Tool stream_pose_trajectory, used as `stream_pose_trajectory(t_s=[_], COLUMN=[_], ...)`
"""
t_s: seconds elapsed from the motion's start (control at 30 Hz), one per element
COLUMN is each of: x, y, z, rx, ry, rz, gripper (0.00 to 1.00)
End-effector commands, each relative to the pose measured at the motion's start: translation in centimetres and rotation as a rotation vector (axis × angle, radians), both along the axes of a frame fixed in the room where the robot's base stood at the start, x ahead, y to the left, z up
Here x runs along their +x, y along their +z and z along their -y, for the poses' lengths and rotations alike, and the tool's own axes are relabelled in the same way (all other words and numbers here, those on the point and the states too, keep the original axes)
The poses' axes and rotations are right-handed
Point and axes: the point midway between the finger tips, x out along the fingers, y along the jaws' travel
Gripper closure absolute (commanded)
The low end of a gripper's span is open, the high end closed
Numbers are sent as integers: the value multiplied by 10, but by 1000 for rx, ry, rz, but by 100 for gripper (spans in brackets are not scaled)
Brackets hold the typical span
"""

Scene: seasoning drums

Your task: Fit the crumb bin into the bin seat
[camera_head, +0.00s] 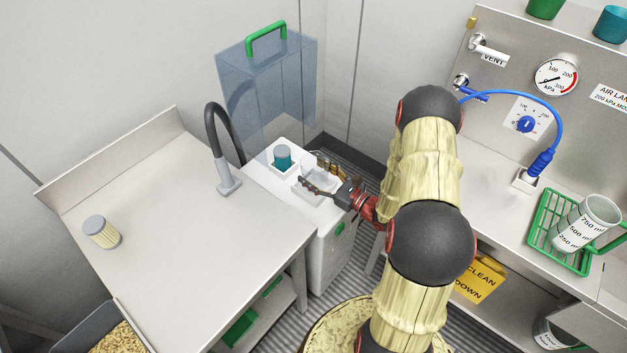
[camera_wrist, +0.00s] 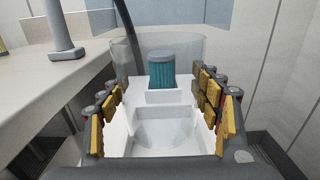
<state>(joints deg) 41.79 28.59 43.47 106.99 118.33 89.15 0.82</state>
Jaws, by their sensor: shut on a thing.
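The crumb bin looks like a clear see-through cup (camera_head: 318,163), faint at my gripper on the white cabinet. In the wrist view its clear rim (camera_wrist: 190,46) curves between the fingers. My gripper (camera_head: 322,177) has its yellow-padded fingers on both sides of the bin and is shut on it; the gripper also shows in the wrist view (camera_wrist: 165,108). The bin seat appears to be the white walled recess (camera_head: 308,194) on the cabinet top, directly below the bin. In the wrist view the white seat (camera_wrist: 135,114) shows through the clear bin. I cannot tell whether the bin touches its floor.
A teal ribbed cylinder (camera_head: 283,155) stands in a white socket behind the seat. A steel table (camera_head: 180,240) with a dark curved spout (camera_head: 220,120) is on the left.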

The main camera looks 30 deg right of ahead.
Motion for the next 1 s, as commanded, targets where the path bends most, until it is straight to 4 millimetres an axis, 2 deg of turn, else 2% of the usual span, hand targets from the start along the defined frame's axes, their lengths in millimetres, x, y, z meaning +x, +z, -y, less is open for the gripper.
stream_pose_trajectory(t_s=[0.13, 0.3, 0.7, 0.73, 1.0], x=[8, 7, 7, 7, 7], y=[-15, -39, -42, -42, -41], z=[1, 1, 2, 2, 2], rx=[1, 1, 0, 0, 0], ry=[1, 1, 0, 0, 0], rz=[0, -1, 0, 0, 0], gripper=[68, 68, 68, 35, 19])
